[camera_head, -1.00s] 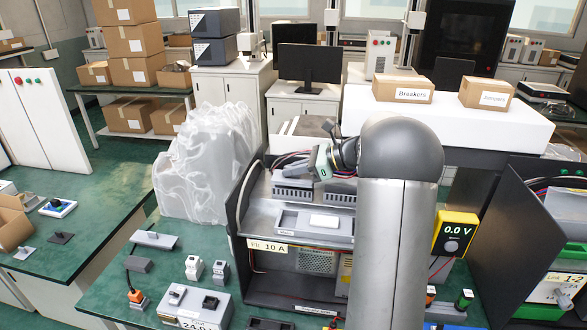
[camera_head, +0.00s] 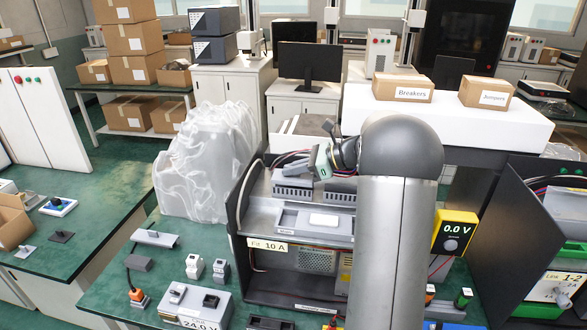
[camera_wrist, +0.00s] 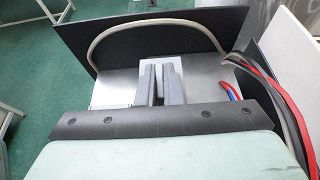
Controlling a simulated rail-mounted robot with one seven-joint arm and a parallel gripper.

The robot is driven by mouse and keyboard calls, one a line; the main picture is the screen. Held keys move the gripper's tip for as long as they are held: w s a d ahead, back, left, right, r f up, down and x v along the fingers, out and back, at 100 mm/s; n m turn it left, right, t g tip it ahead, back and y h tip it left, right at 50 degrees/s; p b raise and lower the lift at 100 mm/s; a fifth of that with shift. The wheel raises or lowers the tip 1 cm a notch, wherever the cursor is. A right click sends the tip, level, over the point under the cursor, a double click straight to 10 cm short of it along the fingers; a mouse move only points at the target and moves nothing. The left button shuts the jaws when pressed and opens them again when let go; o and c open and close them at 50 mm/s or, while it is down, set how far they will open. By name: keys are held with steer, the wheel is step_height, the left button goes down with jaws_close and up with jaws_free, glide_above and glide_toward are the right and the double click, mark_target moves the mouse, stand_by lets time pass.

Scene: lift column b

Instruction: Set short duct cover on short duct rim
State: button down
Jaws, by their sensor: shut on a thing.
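My gripper (camera_head: 316,172) is over the upper part of the open cabinet, above the left of two short grey slotted ducts (camera_head: 292,191). In the wrist view, its two grey fingers (camera_wrist: 160,85) are close together on a light grey piece (camera_wrist: 182,64), which looks like the short duct cover. The fingers and the gripper body hide part of this piece. The short duct rim is mostly hidden beneath it. I cannot tell whether the cover touches the rim or sits just above it.
A second slotted duct (camera_head: 341,191) stands to the right. A dark side panel (camera_wrist: 150,35) with an arched grey cable (camera_wrist: 140,22) rises close beyond the fingers. Coloured wires (camera_wrist: 275,90) run at the right. A knobbed grey cover (camera_head: 155,238) lies on the green bench.

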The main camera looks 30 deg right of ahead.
steer(key=shift+f+b, duration=0.55)
steer(key=shift+f, duration=0.6)
steer(key=c, duration=1.5)
jaws_free()
steer(key=b+v, duration=0.2)
steer(key=v, duration=1.5)
steer(key=shift+s+d, duration=0.2)
steer(key=shift+s, duration=0.05)
steer(key=shift+a, duration=0.15)
